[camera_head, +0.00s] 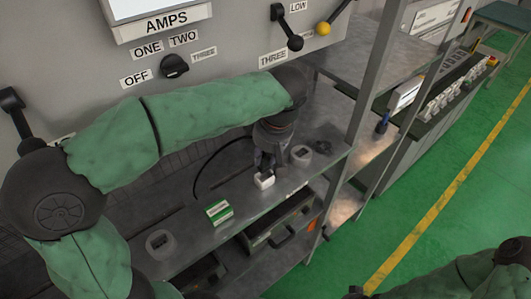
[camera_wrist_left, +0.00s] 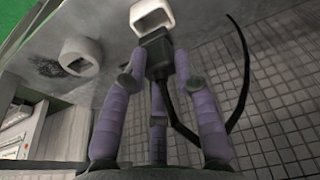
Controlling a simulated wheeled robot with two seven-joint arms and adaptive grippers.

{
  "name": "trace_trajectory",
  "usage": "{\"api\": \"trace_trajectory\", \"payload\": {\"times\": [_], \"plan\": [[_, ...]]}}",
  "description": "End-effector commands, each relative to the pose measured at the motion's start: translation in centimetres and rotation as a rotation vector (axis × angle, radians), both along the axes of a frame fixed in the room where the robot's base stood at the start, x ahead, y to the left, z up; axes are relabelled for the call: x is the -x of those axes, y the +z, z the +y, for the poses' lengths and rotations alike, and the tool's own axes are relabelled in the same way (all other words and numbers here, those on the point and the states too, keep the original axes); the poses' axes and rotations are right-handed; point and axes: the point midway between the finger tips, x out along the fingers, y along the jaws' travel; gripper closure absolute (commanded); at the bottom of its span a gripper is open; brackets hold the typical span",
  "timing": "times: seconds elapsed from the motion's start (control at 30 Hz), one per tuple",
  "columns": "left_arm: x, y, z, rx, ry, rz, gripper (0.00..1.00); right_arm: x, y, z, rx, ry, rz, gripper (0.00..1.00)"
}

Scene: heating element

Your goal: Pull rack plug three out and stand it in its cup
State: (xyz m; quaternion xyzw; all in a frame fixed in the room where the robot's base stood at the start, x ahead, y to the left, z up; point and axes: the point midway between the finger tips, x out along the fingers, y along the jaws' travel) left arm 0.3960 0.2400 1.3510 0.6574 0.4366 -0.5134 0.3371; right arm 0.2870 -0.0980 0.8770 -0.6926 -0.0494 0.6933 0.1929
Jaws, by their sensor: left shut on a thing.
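My left gripper (camera_head: 268,160) is over the metal shelf, its purple fingers shut on a dark plug (camera_wrist_left: 157,52). A black cable (camera_wrist_left: 241,70) curves away from the plug. At the plug's far end is a white, square, hollow piece (camera_wrist_left: 152,16); it also shows below the gripper in the head view (camera_head: 264,181). I cannot tell whether it is part of the plug or touches the shelf. A round grey cup (camera_head: 300,155) stands just right of the gripper, and also shows in the wrist view (camera_wrist_left: 80,56). Another grey cup (camera_head: 160,245) with a square opening stands at the shelf's near left. My right gripper is out of view.
A green and white box (camera_head: 218,212) lies on the shelf (camera_head: 190,228) between the cups. The grey panel behind has a rotary switch (camera_head: 175,66) and levers (camera_head: 290,35). A metal post (camera_head: 362,95) rises at the shelf's right end.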

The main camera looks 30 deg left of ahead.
Motion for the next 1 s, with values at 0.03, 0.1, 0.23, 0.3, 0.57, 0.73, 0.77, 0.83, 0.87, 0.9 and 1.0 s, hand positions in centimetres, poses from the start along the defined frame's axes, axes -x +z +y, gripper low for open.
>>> {"api": "trace_trajectory", "payload": {"times": [0.03, 0.1, 0.23, 0.3, 0.57, 0.73, 0.77, 0.83, 0.87, 0.9, 1.0], "plan": [[0.0, -0.2, 0.0, 0.0, 0.0, 0.0, 1.0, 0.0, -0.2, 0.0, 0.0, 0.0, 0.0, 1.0], [0.0, -0.4, 0.0, 0.0, 0.0, 0.0, 1.0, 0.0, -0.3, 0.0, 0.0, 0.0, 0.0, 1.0], [0.0, -0.6, 0.0, 0.0, 0.0, 0.0, 1.0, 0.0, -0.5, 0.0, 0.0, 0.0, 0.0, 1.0], [0.0, -0.8, 0.0, 0.0, 0.0, 0.0, 1.0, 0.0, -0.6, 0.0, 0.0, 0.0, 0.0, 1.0], [0.0, -1.3, 0.0, 0.0, 0.0, 0.0, 1.0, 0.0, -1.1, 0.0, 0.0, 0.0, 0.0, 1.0], [0.0, -1.7, 0.0, 0.0, 0.0, 0.0, 1.0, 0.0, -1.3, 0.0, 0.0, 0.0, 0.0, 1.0], [0.0, -1.8, 0.0, 0.0, 0.0, 0.0, 1.0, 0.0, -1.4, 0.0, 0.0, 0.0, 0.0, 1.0], [0.0, -1.9, 0.0, 0.0, 0.0, 0.0, 1.0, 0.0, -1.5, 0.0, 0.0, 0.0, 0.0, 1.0], [0.0, -2.0, 0.0, 0.0, 0.0, 0.0, 1.0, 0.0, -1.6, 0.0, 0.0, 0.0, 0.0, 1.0], [0.0, -2.1, 0.0, 0.0, 0.0, 0.0, 1.0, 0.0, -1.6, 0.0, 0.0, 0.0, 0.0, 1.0], [0.0, -2.3, 0.0, 0.0, 0.0, 0.0, 1.0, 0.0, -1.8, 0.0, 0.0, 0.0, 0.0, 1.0]]}}
